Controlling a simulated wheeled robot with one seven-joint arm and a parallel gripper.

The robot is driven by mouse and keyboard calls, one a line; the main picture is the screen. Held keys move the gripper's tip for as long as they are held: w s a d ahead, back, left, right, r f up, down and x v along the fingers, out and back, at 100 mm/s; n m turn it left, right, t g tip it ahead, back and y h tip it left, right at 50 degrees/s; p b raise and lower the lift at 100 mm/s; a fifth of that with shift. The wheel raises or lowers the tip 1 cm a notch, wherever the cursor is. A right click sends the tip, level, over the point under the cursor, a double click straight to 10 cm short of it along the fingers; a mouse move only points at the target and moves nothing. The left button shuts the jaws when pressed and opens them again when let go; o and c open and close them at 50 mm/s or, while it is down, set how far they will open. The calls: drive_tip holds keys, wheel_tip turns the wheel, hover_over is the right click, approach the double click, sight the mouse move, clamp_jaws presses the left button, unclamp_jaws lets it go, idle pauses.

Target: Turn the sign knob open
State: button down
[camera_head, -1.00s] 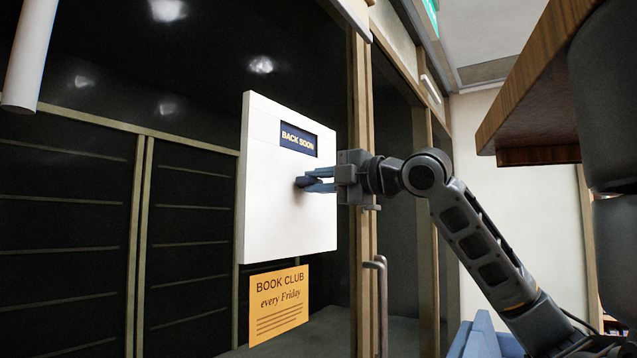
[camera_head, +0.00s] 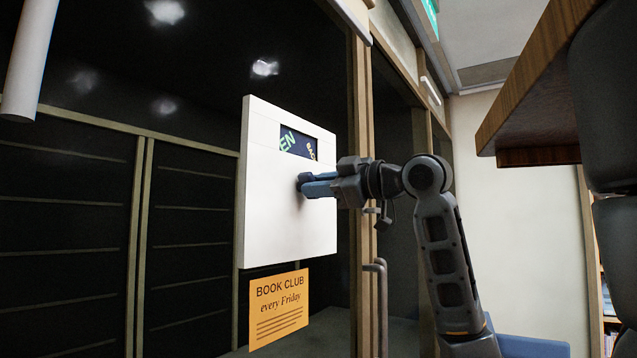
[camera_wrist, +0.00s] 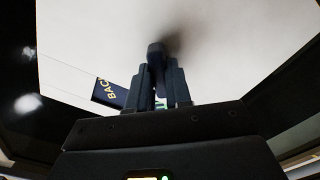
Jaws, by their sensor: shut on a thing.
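The white sign board (camera_head: 262,222) hangs upright on the dark glass, with a small window (camera_head: 298,146) near its top. The window shows parts of two words: green letters "EN" at its left and yellow "BAC" at its right, both tilted. My gripper (camera_head: 308,186) is shut on the dark knob (camera_head: 301,181) below the window, with its wrist rolled. In the wrist view, the knob (camera_wrist: 156,50) sits between the fingertips against the white board, and the window (camera_wrist: 110,92) with "BAC" shows left of the fingers. The fingers hide most of the knob.
A yellow "BOOK CLUB every Friday" notice (camera_head: 279,306) is below the board. A door frame post with a metal handle (camera_head: 376,300) stands just right of it. A wooden overhang (camera_head: 530,90) is at upper right, and a pale cylinder (camera_head: 32,55) at upper left.

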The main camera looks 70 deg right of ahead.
drive_tip(key=shift+f+m+p, duration=0.1)
drive_tip(key=shift+m+p, duration=1.9)
drive_tip(key=shift+m, duration=1.8)
drive_tip(key=c, duration=1)
unclamp_jaws()
drive_tip(key=shift+c, duration=0.2)
drive_tip(key=b+v, duration=0.1)
drive_tip(key=v, duration=0.7)
drive_tip(key=shift+b, duration=0.3)
